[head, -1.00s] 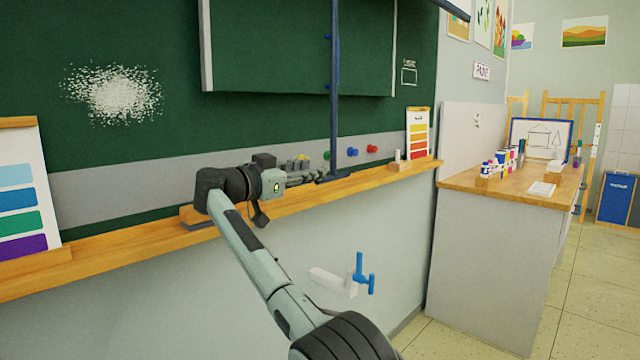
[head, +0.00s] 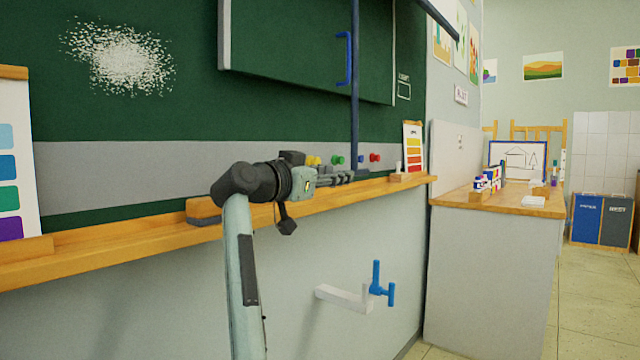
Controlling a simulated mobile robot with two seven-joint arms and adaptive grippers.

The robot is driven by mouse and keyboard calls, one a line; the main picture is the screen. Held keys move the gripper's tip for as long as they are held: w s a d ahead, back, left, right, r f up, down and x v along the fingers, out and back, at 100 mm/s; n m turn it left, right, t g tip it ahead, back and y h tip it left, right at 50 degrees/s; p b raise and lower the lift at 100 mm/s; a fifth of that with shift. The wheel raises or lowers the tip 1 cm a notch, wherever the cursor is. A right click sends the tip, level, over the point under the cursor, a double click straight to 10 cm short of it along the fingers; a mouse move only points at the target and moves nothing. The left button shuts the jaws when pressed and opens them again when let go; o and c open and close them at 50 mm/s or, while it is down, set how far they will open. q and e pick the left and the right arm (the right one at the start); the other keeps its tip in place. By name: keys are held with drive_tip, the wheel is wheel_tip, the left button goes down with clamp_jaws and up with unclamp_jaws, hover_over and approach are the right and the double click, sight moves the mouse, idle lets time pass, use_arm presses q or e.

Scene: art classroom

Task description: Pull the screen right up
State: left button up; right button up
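A green panel with a pale edge (head: 300,45) stands out in front of the chalkboard at the top; its upper part is cut off. It is the likeliest screen, though the view does not make this certain. A blue upright handle (head: 344,60) is on its face.
The wooden chalk ledge (head: 110,255) runs along the wall, with coloured magnets above it. A dark blue slanted bar (head: 438,20) juts in at the top. A blue tap-like fitting (head: 380,285) sticks out below.

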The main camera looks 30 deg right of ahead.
sight(353, 170)
drive_tip(key=x, duration=0.6)
drive_tip(key=shift+s+d, duration=0.1)
drive_tip(key=shift+d, duration=0.35)
drive_tip(key=shift+w+d, duration=0.3)
drive_tip(key=shift+d, duration=0.2)
use_arm(q)
drive_tip(key=shift+s+d+r+t, duration=0.1)
drive_tip(key=shift+s+r+t, duration=0.2)
drive_tip(key=shift+r, duration=0.3)
drive_tip(key=shift+s+r+t, duration=0.2)
drive_tip(key=shift+r+t, duration=0.1)
drive_tip(key=shift+r, duration=0.25)
use_arm(e)
clamp_jaws()
